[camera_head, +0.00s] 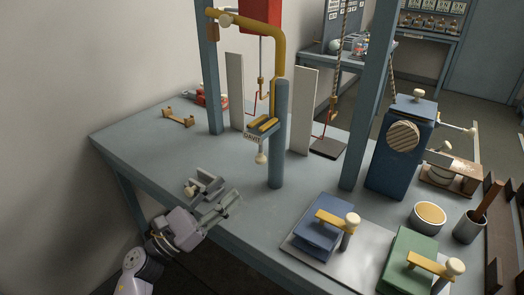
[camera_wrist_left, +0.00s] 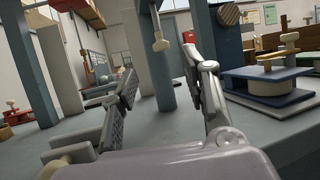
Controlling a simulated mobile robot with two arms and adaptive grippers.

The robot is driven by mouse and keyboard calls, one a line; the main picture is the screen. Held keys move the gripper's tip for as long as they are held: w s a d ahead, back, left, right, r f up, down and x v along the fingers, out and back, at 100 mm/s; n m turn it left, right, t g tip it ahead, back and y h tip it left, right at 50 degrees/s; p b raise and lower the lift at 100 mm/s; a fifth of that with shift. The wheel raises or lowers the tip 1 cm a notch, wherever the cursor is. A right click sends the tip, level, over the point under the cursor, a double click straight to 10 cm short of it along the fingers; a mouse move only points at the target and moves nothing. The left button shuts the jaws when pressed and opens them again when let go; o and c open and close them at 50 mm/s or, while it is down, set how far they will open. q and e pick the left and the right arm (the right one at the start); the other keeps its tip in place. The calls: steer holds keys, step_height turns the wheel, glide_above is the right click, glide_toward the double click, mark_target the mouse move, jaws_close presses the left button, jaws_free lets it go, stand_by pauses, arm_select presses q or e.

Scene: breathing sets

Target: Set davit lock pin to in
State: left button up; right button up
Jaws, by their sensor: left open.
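The davit (camera_head: 278,60) is a yellow bent arm on a round blue post (camera_head: 278,140) that stands on the bench. A small plate marked DAVIT (camera_head: 254,135) with yellow parts is on the post's left side. Below it hangs a cream knob (camera_head: 261,158), which looks like the lock pin's handle; I cannot tell how far the pin is in. The knob also shows in the left wrist view (camera_wrist_left: 160,45). My left gripper (camera_head: 224,190) is open and empty over the bench's front edge, to the lower left of the knob and apart from it. My right gripper is not seen.
White upright panels (camera_head: 235,92) and blue frame posts (camera_head: 368,100) stand behind and beside the davit. Blue (camera_head: 323,225) and green (camera_head: 409,258) clamp blocks sit at front right. The bench (camera_head: 150,150) is clear at left.

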mark_target(256, 161)
arm_select(q)
steer(key=p+x, duration=0.3)
steer(key=x, duration=0.9)
steer(key=shift+d+r, duration=0.1)
jaws_close()
stand_by(0.4)
steer(key=shift+r, duration=0.1)
